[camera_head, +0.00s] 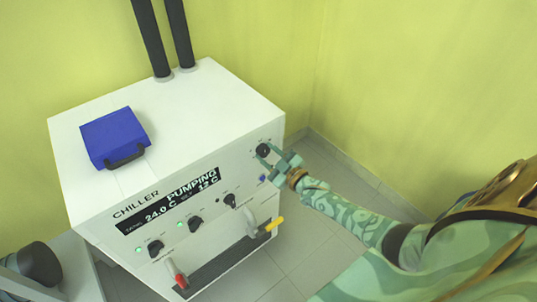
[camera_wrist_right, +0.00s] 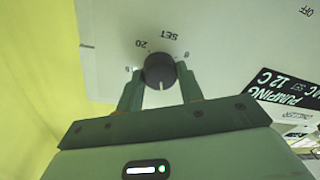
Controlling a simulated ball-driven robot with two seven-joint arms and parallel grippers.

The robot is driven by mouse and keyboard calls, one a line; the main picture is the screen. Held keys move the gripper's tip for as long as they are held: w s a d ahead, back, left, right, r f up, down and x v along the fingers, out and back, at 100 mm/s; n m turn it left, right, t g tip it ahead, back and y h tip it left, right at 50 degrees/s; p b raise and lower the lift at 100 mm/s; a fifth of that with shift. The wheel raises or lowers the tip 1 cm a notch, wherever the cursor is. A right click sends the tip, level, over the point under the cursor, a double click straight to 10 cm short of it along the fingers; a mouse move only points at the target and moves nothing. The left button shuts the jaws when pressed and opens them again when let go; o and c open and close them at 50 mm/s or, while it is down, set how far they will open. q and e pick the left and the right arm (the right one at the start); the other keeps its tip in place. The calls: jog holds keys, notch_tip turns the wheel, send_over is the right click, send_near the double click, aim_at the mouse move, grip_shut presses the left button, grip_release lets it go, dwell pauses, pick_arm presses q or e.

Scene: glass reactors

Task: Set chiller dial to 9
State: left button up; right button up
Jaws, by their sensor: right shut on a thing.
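The chiller (camera_head: 205,100) is a white box with a dark display reading PUMPING, 24.0 C and SET 12 C. Its black round set dial (camera_head: 263,150) is on the front face, at the upper right. In the right wrist view the dial (camera_wrist_right: 158,68) has a pale pointer mark at its lower edge, and SET and 20 are printed around it upside down. My right gripper (camera_head: 270,157) has one finger on each side of the dial and is shut on it. The fingers hide part of the scale. My left gripper is not in view.
A blue case (camera_head: 115,135) with a dark handle lies on top of the chiller. Lower on the front are several black knobs, a red-handled valve (camera_head: 181,281) and a yellow-handled valve (camera_head: 274,224). Two black pipes rise behind. Yellow-green walls stand close behind and right.

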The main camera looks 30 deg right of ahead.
jog(key=n, duration=0.5)
jog(key=shift+s+f+n, duration=0.1)
jog(key=shift+f+n, duration=0.05)
jog(key=shift+n, duration=0.15)
jog(key=shift+n+g, duration=0.4)
jog(key=shift+n, duration=1.7)
jog(key=o, duration=1)
jog(key=s+d+p, duration=0.2)
jog(key=s, duration=1.4)
jog(key=shift+d+r, duration=0.25)
jog(key=shift+r, duration=0.1)
